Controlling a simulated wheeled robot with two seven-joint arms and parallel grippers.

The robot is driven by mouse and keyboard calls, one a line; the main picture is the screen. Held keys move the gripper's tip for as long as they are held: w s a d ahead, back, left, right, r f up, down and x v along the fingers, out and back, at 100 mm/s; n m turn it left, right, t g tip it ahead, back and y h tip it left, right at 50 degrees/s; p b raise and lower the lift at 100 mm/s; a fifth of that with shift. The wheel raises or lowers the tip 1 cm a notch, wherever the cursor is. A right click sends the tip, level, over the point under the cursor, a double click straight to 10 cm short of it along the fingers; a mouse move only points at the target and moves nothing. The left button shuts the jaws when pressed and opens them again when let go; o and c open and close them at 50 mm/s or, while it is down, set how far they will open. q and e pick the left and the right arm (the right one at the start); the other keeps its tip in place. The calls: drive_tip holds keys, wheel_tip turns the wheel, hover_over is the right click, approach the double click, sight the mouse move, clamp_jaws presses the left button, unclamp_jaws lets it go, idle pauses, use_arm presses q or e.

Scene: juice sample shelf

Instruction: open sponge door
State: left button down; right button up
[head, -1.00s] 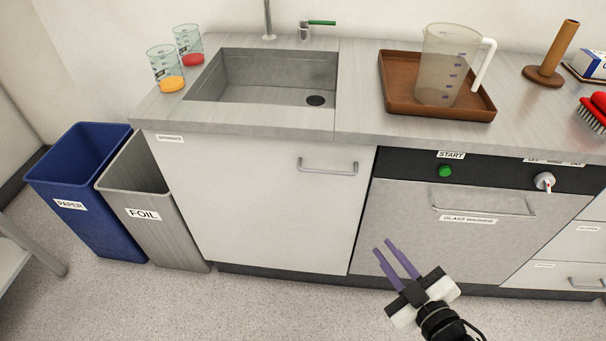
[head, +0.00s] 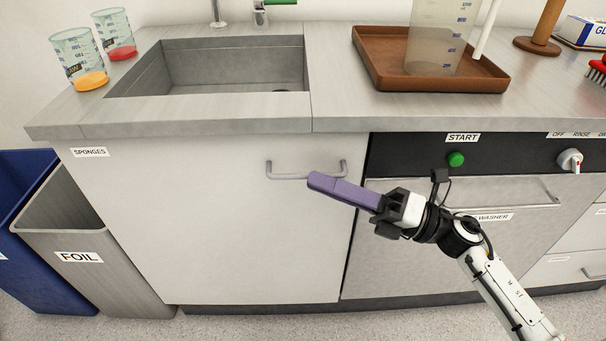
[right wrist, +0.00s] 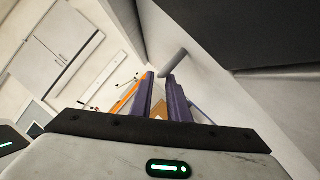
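The sponge door (head: 210,225) is the white cabinet front under the sink, labelled SPONGES (head: 90,152). It is shut. Its grey bar handle (head: 306,172) is near the door's upper right corner. My right gripper (head: 316,182) has purple fingers pointing left, with their tips at or just in front of the handle's right end. In the right wrist view the two fingers (right wrist: 161,80) stand apart with a gap between them, and a grey bar (right wrist: 173,63), seemingly the handle, shows just beyond the tips. I cannot tell whether they touch it. My left gripper is not in view.
The glass washer (head: 400,255) is right of the door, behind my right arm, with a START button (head: 456,159) and a dial (head: 569,160). The FOIL bin (head: 85,240) and a blue bin (head: 30,265) stand left of the door. Floor shows below the cabinets.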

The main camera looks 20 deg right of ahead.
sight(303, 177)
drive_tip(key=shift+x, duration=2.1)
clamp_jaws()
